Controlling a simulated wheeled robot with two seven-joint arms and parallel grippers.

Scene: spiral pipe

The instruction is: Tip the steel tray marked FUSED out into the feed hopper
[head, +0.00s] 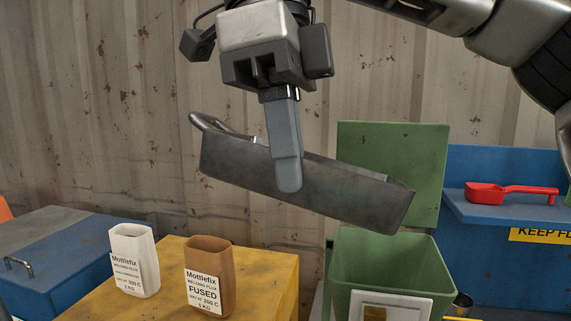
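The steel tray (235,168) is held in the air, tilted with its right end lower. That low end hangs above the open green feed hopper (390,262), apart from it. I see the tray's outer side; its inside and any contents are hidden, and no FUSED marking shows on it. My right gripper (288,172) reaches down from above and is shut on the tray's near wall, one finger in front. The other finger is hidden behind the wall. A brown container (210,262) labelled FUSED stands upright on the yellow surface, lower left. My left gripper is not in view.
A white container (133,250) stands left of the brown one on the yellow surface (95,304). The hopper's green lid (405,150) stands raised behind it. A red scoop (487,194) lies on a blue shelf at right. A blue box (75,255) is at left.

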